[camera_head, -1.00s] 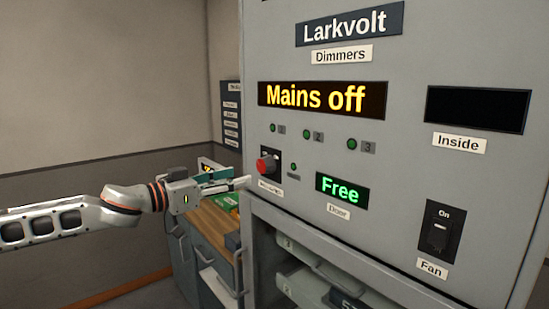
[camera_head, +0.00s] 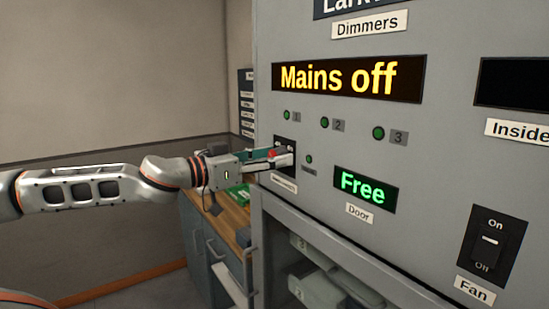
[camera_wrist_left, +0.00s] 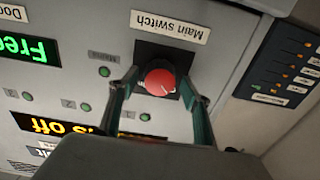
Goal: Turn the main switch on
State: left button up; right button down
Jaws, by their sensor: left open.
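In the head view the red knob (camera_head: 273,154) is mostly hidden behind my gripper. My left gripper (camera_wrist_left: 157,85) is open, with its two green-padded fingers on either side of the knob; I cannot tell whether they touch it. In the head view the left gripper (camera_head: 280,156) reaches the panel from the left. The yellow display (camera_head: 345,78) reads "Mains off". My right gripper is not in view.
The grey cabinet (camera_head: 440,150) fills the right side. It bears a green "Free" display (camera_head: 364,189) and a fan switch (camera_head: 491,241). A wooden-topped bench (camera_head: 212,215) stands left of the cabinet, under my arm.

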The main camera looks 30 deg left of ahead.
pick_arm(q)
jog(key=shift+s, duration=0.15)
jog(key=shift+c, duration=1.4)
jog(key=c, duration=0.8)
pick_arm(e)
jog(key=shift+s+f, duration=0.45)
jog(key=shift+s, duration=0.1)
